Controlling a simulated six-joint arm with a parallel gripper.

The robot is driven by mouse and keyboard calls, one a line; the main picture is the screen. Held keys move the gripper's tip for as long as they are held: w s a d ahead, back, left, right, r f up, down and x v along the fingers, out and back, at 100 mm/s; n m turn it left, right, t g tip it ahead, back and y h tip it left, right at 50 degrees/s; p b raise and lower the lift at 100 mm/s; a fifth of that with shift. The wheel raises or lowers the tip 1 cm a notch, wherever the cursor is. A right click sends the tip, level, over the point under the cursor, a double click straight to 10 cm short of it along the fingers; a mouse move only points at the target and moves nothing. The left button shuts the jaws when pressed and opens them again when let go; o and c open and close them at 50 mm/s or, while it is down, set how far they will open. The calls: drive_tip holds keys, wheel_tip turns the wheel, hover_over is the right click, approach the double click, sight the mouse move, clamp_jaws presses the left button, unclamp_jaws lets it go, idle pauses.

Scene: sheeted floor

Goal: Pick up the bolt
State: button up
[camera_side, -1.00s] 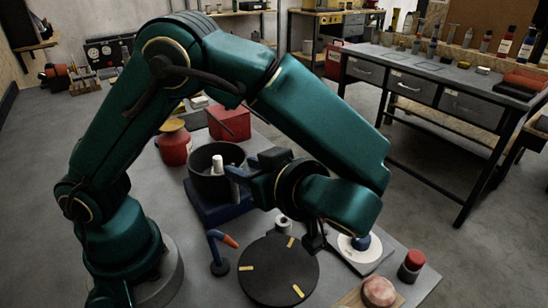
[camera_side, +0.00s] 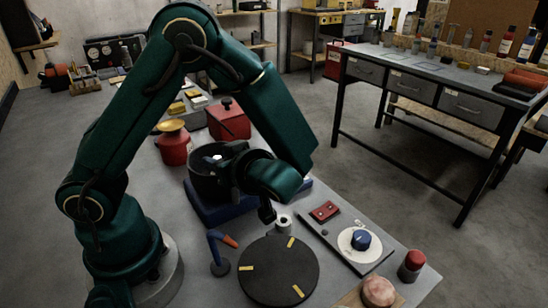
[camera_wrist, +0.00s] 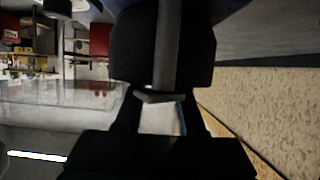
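I cannot pick out the bolt with certainty. In the wrist view a grey upright bar (camera_wrist: 168,45) with a flat wider piece (camera_wrist: 158,97) at its lower end shows against a black shape. A pale piece (camera_wrist: 160,120) shows between the dark fingers of my gripper (camera_wrist: 162,108); whether they press on it is not clear. In the side view my wrist hides most of the fingers, beside the black pot (camera_side: 202,185). A small bright white spot (camera_side: 216,157) shows at the pot's opening. The pot stands on a blue base (camera_side: 207,213).
A black turntable with yellow marks (camera_side: 279,273) lies in front. Near it stand a small white cylinder (camera_side: 283,223), a blue post with an orange tip (camera_side: 218,255), a panel with a blue knob (camera_side: 361,240) and a red-topped button (camera_side: 411,265). Red containers (camera_side: 173,148) stand behind.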

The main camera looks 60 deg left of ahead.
clamp_jaws()
drive_tip(key=shift+r, duration=0.1)
